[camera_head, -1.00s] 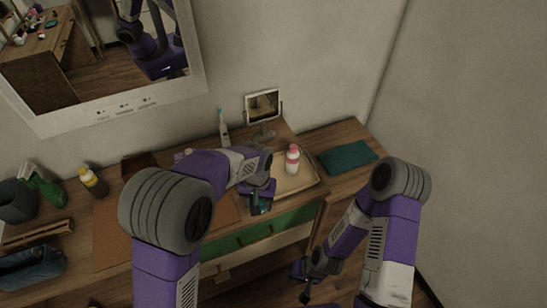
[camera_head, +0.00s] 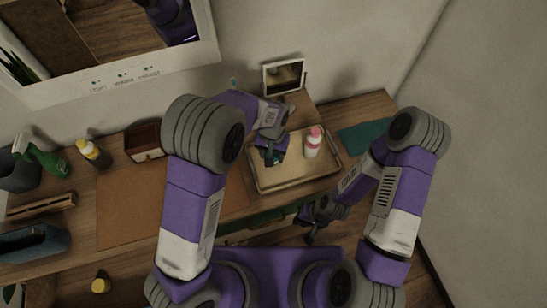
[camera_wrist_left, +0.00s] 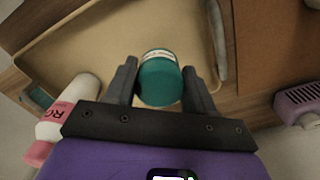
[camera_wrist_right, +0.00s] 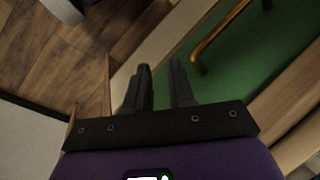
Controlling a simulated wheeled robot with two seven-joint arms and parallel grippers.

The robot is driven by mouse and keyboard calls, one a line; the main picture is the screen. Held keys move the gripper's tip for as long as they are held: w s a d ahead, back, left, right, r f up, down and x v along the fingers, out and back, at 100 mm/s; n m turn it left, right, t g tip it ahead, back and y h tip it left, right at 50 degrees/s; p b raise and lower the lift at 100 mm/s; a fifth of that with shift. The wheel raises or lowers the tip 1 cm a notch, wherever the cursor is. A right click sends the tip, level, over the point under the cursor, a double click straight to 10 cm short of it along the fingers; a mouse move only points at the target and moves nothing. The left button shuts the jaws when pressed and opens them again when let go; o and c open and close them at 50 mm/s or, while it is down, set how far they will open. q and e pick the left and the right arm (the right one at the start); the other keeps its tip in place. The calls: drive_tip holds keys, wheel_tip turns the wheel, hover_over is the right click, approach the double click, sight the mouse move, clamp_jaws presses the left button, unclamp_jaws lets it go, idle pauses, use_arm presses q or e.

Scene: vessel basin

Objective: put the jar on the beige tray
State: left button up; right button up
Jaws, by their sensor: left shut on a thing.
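The jar is a small teal cylinder with a pale label; it shows between the fingers in the left wrist view (camera_wrist_left: 160,80). My left gripper (camera_head: 271,158) is shut on it. The beige tray (camera_head: 290,181) lies on the counter, and its surface shows behind the jar in the left wrist view (camera_wrist_left: 95,45). The jar is over the tray's left part; I cannot tell whether it touches the tray. My right gripper (camera_head: 310,235) is low in front of the counter, with its two fingers apart and nothing between them in the right wrist view (camera_wrist_right: 160,78).
A white bottle with a pink cap (camera_head: 312,146) stands on the tray, right of my left gripper. A small framed screen (camera_head: 284,76) is behind the tray, and a teal cloth (camera_head: 362,138) lies to its right. A green-lined drawer (camera_wrist_right: 240,60) is near my right gripper.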

use_arm(q)
drive_tip(key=shift+f, duration=1.7)
drive_tip(key=shift+f+b, duration=0.15)
drive_tip(key=shift+b, duration=0.15)
drive_tip(key=o, duration=1.1)
drive_tip(key=shift+r, duration=0.25)
wheel_tip(320, 180, up, 12)
drive_tip(key=shift+f+p, duration=0.1)
drive_tip(key=shift+p, duration=0.75)
